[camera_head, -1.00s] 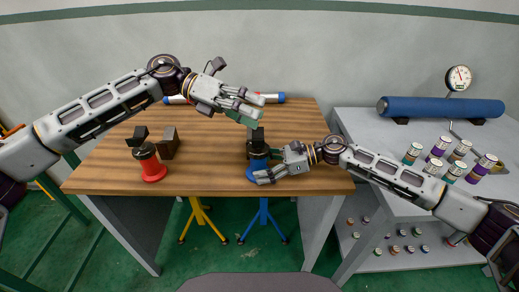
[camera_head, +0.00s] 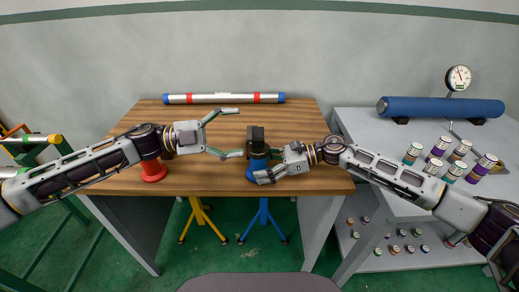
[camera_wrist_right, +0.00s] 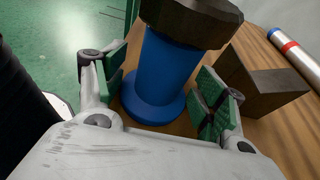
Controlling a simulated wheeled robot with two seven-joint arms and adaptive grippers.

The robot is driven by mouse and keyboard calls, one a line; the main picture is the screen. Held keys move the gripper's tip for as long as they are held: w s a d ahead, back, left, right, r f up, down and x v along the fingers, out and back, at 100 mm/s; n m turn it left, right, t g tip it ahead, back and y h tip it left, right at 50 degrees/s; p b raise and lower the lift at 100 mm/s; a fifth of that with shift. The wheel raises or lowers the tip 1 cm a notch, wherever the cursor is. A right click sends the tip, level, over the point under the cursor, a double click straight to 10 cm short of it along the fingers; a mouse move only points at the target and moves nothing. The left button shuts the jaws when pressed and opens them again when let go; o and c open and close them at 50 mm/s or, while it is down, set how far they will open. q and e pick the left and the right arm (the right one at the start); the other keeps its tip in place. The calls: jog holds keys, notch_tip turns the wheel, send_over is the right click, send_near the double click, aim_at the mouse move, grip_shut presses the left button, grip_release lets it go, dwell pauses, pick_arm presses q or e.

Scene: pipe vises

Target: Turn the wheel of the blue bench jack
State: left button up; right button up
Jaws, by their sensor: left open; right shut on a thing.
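The blue bench jack (camera_head: 250,174) stands near the front right of the wooden table, partly hidden by my right gripper (camera_head: 268,168). In the right wrist view its blue post (camera_wrist_right: 160,75) rises from a round base to a dark faceted collar (camera_wrist_right: 190,18). My right gripper is shut on this post, below the collar, with green pads on either side. A dark block (camera_head: 256,133) tops the jack. My left gripper (camera_head: 240,132) is open and empty, its fingers spread one above the other, just left of the block. I cannot tell whether it touches.
A red jack (camera_head: 153,173) stands at left, largely behind my left arm. A silver pipe (camera_head: 223,98) with red bands and blue ends lies along the table's back. At right, a grey bench holds a blue cylinder (camera_head: 440,106) and several small canisters (camera_head: 440,146).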

aim_at(268, 146)
pick_arm(q)
jog(key=a+f+n+t+y, duration=0.2)
jog(key=a+f+n+t, duration=0.2)
jog(key=f+n, duration=0.5)
jog(key=shift+s+a+n+t, duration=0.4)
jog(key=shift+n+t, duration=0.3)
jog(key=shift+n, duration=2.3)
jog(key=shift+w+d, duration=0.1)
jog(key=shift+d, duration=0.1)
jog(key=shift+x, duration=5.85)
jog(key=c, duration=1.1)
jog(key=shift+o, duration=0.2)
jog(key=shift+d+r+n+t+y, duration=0.15)
jog(key=shift+n+t+y, duration=0.6)
jog(key=shift+t, duration=0.4)
jog(key=shift+d+f+n+t+y, duration=0.15)
jog(key=shift+n+t+y, duration=0.4)
jog(key=shift+n+t, duration=0.5)
